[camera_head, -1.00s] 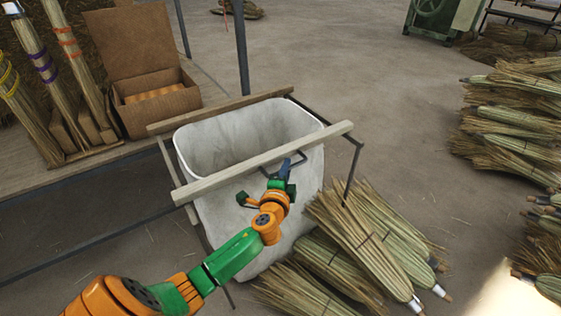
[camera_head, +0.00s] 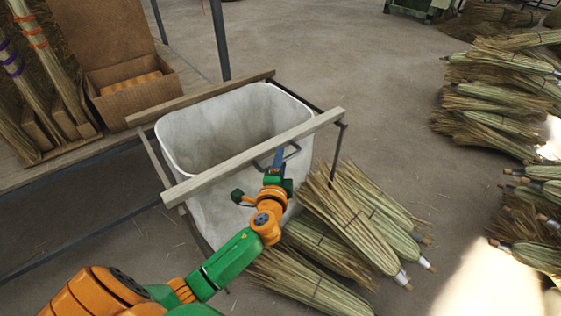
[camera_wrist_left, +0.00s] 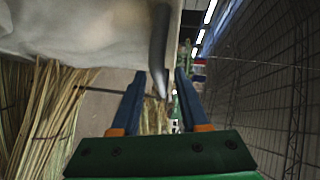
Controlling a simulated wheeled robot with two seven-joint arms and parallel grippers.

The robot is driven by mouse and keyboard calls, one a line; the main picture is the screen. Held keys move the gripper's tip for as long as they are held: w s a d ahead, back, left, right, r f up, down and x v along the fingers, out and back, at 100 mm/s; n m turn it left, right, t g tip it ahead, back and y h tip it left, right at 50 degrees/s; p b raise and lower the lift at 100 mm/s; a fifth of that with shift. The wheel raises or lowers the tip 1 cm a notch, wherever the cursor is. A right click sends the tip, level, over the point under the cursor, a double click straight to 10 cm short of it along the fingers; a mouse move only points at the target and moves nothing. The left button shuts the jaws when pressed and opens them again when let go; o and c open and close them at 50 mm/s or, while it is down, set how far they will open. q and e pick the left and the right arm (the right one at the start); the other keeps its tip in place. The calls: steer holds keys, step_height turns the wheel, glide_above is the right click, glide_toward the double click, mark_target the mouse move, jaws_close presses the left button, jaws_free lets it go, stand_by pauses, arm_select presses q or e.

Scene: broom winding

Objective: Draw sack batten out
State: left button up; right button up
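The front sack batten (camera_head: 235,166) is a pale wooden bar lying along the near rim of a whitish sack (camera_head: 200,125). A dark bent metal handle (camera_head: 294,151) shows just below the batten, toward its right half. My left gripper (camera_head: 279,158) is at this handle, under the batten and in front of the sack. In the left wrist view its two blue fingers (camera_wrist_left: 158,95) stand apart, and the dark curved handle (camera_wrist_left: 158,50) reaches down toward the gap between them. I see no finger closed on it. My right gripper is not in view.
A second batten (camera_head: 195,99) lies along the sack's far rim. Several brooms (camera_head: 345,225) lie on the floor right of the sack. A bench with an open cardboard box (camera_head: 130,98) is at the left. More brooms (camera_head: 500,100) are piled at the far right.

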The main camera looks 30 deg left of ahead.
arm_select(q)
steer(key=v, duration=0.7)
steer(key=shift+p, duration=0.4)
steer(key=shift+s, duration=0.1)
